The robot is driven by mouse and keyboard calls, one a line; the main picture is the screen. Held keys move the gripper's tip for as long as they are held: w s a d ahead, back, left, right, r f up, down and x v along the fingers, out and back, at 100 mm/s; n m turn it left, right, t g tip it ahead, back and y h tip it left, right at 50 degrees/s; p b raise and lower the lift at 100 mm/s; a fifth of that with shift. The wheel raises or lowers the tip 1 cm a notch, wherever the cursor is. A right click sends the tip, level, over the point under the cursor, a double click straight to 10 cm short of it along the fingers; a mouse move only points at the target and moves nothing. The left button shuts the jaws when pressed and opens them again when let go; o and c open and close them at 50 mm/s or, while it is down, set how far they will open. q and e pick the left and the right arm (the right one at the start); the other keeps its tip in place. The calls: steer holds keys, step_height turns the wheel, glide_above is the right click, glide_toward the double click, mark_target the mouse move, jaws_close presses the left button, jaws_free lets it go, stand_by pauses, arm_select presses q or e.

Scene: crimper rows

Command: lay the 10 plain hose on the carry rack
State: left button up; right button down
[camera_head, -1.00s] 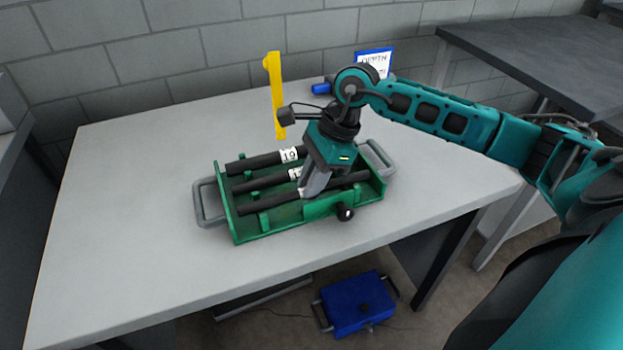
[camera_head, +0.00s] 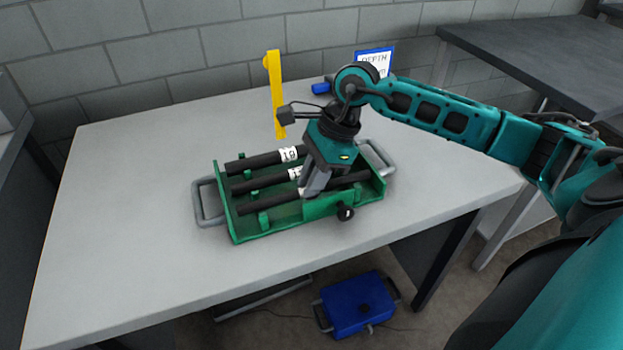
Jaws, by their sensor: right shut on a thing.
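The green carry rack (camera_head: 277,226) with grey end handles stands on the light table. Several black hoses lie across it. The back hose (camera_head: 250,163) carries a white label that seems to read 19 or 10. The middle hose (camera_head: 262,184) has a white label partly hidden by my gripper. My right gripper (camera_head: 307,193) points down into the rack and is shut on the front hose (camera_head: 268,204), which lies along the rack's front side. Its label is mostly covered by the fingers. My left gripper is not in view.
A yellow upright strip (camera_head: 275,95) stands behind the rack. A blue-framed sign (camera_head: 375,60) and a blue cylinder (camera_head: 320,88) are at the back. A blue case (camera_head: 355,305) lies on the floor. The table's left side is clear.

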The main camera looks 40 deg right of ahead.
stand_by(0.4)
steer(key=c, duration=1)
jaws_free()
steer(key=shift+f, duration=0.1)
steer(key=shift+o, duration=0.2)
steer(key=p+v, duration=0.1)
steer(key=v, duration=1.2)
